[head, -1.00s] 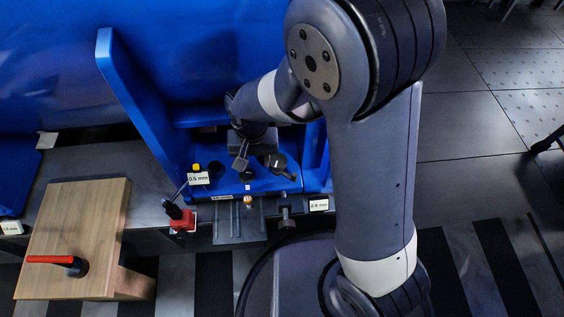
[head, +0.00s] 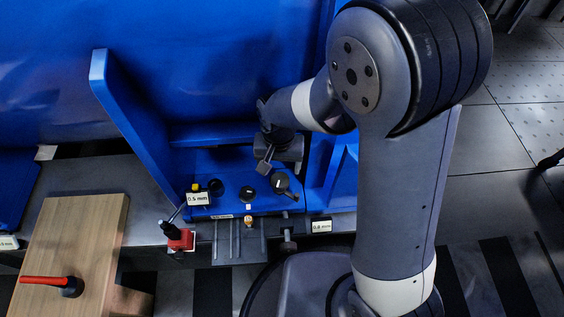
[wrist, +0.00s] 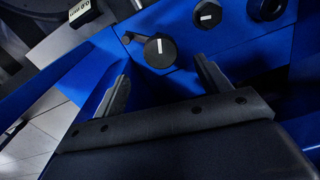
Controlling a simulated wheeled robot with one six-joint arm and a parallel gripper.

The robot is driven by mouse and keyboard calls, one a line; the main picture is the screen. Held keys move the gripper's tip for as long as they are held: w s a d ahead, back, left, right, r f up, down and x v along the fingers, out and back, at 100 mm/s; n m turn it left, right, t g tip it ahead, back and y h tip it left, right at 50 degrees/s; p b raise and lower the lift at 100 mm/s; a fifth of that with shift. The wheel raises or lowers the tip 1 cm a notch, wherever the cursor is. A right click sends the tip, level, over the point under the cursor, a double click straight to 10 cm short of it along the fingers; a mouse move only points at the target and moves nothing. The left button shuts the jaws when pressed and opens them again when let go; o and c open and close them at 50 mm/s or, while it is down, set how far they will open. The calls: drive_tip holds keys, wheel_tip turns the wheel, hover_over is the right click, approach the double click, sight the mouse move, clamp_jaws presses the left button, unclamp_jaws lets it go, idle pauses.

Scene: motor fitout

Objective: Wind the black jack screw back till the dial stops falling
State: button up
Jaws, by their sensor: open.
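My gripper (head: 278,168) hangs open and empty over the blue foot plate (head: 228,205). In the wrist view, a black round screw head with a white line (wrist: 160,48) and a side lever lies beyond and between the open fingertips (wrist: 163,72), apart from them. It also shows in the head view (head: 281,183). I cannot tell for sure whether this is the jack screw; a dark grey screw (head: 288,242) stands at the plate's front edge. A red base (head: 180,240) with a rod leans toward a yellow-topped gauge (head: 195,188) beside a card reading 0.5 mm (head: 197,198).
Other black round heads (head: 247,192) sit to the left on the plate. A second card (head: 321,226) appears to read 0.8 mm. A blue upright web (head: 130,125) stands at left. A red-handled tool (head: 55,283) lies on a wooden block (head: 85,225). Dark floor is clear at right.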

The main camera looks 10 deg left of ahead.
sight(279, 181)
wheel_tip(279, 181, down, 7)
drive_tip(key=b, duration=0.2)
drive_tip(key=shift+s+b, duration=0.1)
drive_tip(key=shift+b, duration=0.25)
drive_tip(key=shift+c, duration=0.2)
drive_tip(key=c, duration=0.9)
drive_tip(key=shift+c, duration=0.2)
